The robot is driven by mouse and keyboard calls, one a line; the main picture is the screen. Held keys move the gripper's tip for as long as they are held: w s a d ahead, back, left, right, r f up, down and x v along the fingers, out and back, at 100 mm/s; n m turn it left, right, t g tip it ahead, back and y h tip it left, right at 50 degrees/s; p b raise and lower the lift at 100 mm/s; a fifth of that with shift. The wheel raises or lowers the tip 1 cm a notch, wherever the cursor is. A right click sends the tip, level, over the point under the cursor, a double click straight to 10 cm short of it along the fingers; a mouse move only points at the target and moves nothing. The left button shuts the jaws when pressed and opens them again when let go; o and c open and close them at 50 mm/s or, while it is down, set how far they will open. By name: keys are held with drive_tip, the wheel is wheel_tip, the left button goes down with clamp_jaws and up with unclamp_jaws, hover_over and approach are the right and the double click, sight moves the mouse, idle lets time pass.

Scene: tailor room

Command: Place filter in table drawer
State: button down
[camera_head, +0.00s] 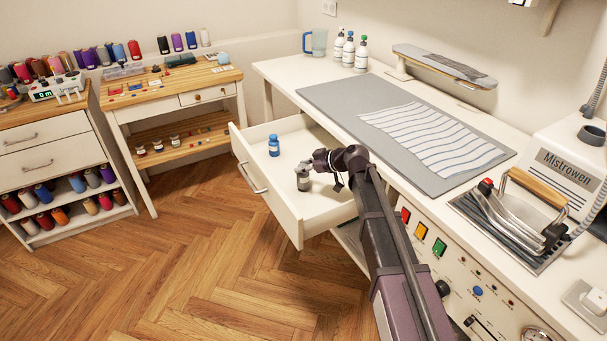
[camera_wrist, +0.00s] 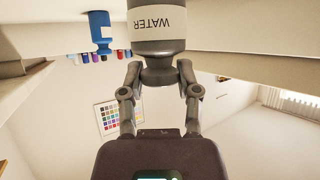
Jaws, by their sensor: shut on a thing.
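The table drawer (camera_head: 283,199) is pulled open from the white table. My gripper (camera_head: 313,169) reaches over it from the right. In the wrist view my gripper (camera_wrist: 160,75) is shut around the narrow neck of a grey filter (camera_wrist: 158,20) with a white label reading WATER, seen upside down. In the head view the grey filter (camera_head: 303,182) is inside the drawer's outline, near its middle. Whether its base touches the drawer floor cannot be told. A blue bottle (camera_head: 273,147) stands in the drawer behind it; it also shows in the wrist view (camera_wrist: 100,32).
The white table (camera_head: 285,72) carries a grey mat (camera_head: 320,93) with striped cloth, several white bottles (camera_head: 349,50) and an iron (camera_head: 505,215). A wooden workbench (camera_head: 170,82) and thread shelves (camera_head: 60,205) stand left. The drawer's front half has bare floor.

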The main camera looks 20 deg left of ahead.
drive_tip(key=shift+f+b, duration=0.35)
drive_tip(key=shift+f, duration=0.25)
drive_tip(key=shift+f, duration=0.1)
drive_tip(key=shift+c, duration=1.6)
unclamp_jaws()
drive_tip(key=shift+r, duration=0.25)
drive_tip(key=p+v, duration=0.3)
drive_tip(key=v, duration=0.4)
drive_tip(key=shift+d+p, duration=0.25)
drive_tip(key=shift+p, duration=0.1)
